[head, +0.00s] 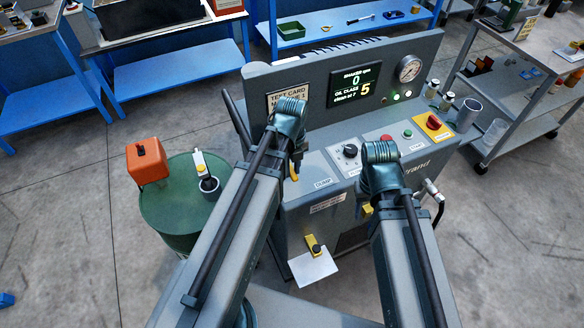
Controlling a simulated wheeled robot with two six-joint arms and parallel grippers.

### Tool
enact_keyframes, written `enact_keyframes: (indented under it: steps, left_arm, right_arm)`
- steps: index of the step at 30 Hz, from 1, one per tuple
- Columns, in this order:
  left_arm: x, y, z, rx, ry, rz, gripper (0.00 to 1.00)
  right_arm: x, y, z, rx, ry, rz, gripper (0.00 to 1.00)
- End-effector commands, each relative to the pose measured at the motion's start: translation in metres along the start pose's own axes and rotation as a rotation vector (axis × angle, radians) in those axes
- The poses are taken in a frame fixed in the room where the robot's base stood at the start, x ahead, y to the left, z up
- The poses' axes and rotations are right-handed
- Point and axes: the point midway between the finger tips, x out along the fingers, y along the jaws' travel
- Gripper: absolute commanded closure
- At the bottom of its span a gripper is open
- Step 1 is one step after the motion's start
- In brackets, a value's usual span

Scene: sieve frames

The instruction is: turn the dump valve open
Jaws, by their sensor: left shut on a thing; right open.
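The machine's dump valve shows as a small yellow handle (294,172) on the sloped panel, just above and left of the label reading DUMP (323,183). My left gripper (296,162) is shut on this handle, its dark fingers pointing down at it. The wrist hides part of the grip and the valve's base. My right gripper (378,185) is over the panel's front edge, right of the DUMP label. Its wrist hides most of its fingers; it is open and touches no control that I can see.
A green drum (165,215) carrying an orange box (147,160) stands left. A grey cart (520,95) stands right.

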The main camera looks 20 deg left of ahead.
Motion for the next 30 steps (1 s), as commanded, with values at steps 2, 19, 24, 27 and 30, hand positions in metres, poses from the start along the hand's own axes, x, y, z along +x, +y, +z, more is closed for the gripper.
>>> enact_keyframes:
  steps: [2,19,24,27,30]
  left_arm:
    - [0.0,0.001,0.0,0.001,0.0,0.002,1.0]
    - [-0.001,0.0,0.0,0.0,0.0,0.001,0.45]
    - [-0.007,0.0,0.0,0.0,0.0,0.001,0.45]
    - [-0.016,0.0,0.0,0.0,0.0,0.001,0.45]
    - [-0.027,0.0,0.0,0.0,0.0,0.001,0.45]
  right_arm:
    - [0.0,0.0,0.0,0.0,0.0,0.0,0.5]
    - [-0.001,0.0,0.0,0.0,0.0,0.0,0.5]
    - [-0.007,0.001,0.0,0.0,0.0,0.0,0.5]
    - [-0.016,0.002,0.001,0.0,0.0,0.0,0.5]
    - [-0.027,0.003,0.002,0.0,0.0,0.0,0.5]
